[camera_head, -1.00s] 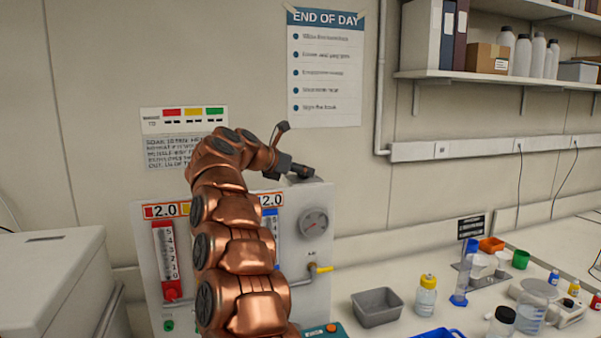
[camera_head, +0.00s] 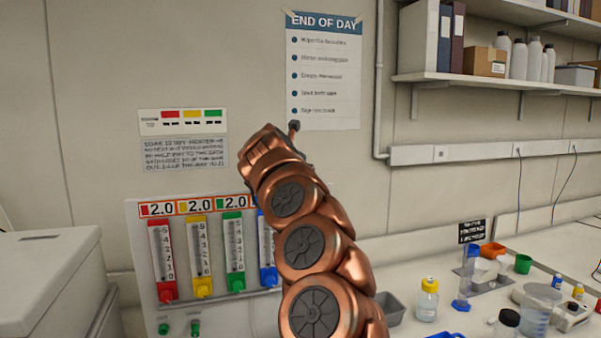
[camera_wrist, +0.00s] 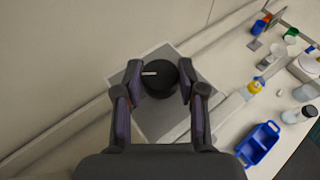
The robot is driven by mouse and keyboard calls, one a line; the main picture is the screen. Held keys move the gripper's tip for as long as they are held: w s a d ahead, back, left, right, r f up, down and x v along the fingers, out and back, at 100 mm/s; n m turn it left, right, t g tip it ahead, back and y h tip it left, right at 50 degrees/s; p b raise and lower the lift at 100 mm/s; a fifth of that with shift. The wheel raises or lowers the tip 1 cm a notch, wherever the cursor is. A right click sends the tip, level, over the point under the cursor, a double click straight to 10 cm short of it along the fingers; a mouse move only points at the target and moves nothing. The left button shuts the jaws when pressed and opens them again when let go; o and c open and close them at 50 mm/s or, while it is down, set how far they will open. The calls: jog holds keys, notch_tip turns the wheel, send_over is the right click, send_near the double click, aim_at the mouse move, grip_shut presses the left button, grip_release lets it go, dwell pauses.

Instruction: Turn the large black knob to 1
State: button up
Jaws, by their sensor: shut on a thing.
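The large black knob (camera_wrist: 160,75) shows in the wrist view on top of a grey box face (camera_wrist: 168,128). It is round, with a white pointer line toward its left side. My gripper (camera_wrist: 158,84) has one finger on each side of the knob and is shut on it. In the head view my arm covers the right part of the panel (camera_head: 143,262), so the knob and my gripper are hidden there. No scale numbers around the knob are readable.
Four flow meters in red (camera_head: 163,255), yellow, green and blue, each showing 2.0 where readable, stand left of my arm. A grey tray (camera_head: 392,306), bottles and a blue bin (camera_wrist: 258,143) are on the bench to the right. A white box (camera_head: 50,280) stands at left.

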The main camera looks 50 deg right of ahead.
jog(key=shift+s+r+n+t+y+p, duration=0.1)
jog(key=shift+s+n+t+y+p, duration=0.05)
jog(key=shift+n+t+y+p, duration=1.4)
jog(key=shift+n+t, duration=0.65)
jog(key=shift+n, duration=0.1)
jog(key=shift+s+d+n+t+y+p, duration=0.2)
jog(key=shift+n+t+y, duration=0.25)
jog(key=shift+n+y, duration=0.3)
jog(key=shift+w+d+n+t+y+p, duration=0.1)
jog(key=shift+n+t+y+p, duration=0.3)
jog(key=shift+n+y, duration=0.3)
jog(key=o, duration=1.1)
jog(key=shift+o, duration=0.2)
jog(key=shift+s+a, duration=0.1)
jog(key=shift+s, duration=0.05)
jog(key=v, duration=1.1)
jog(key=shift+s+a, duration=0.2)
jog(key=shift+s, duration=0.05)
jog(key=shift+r, duration=0.2)
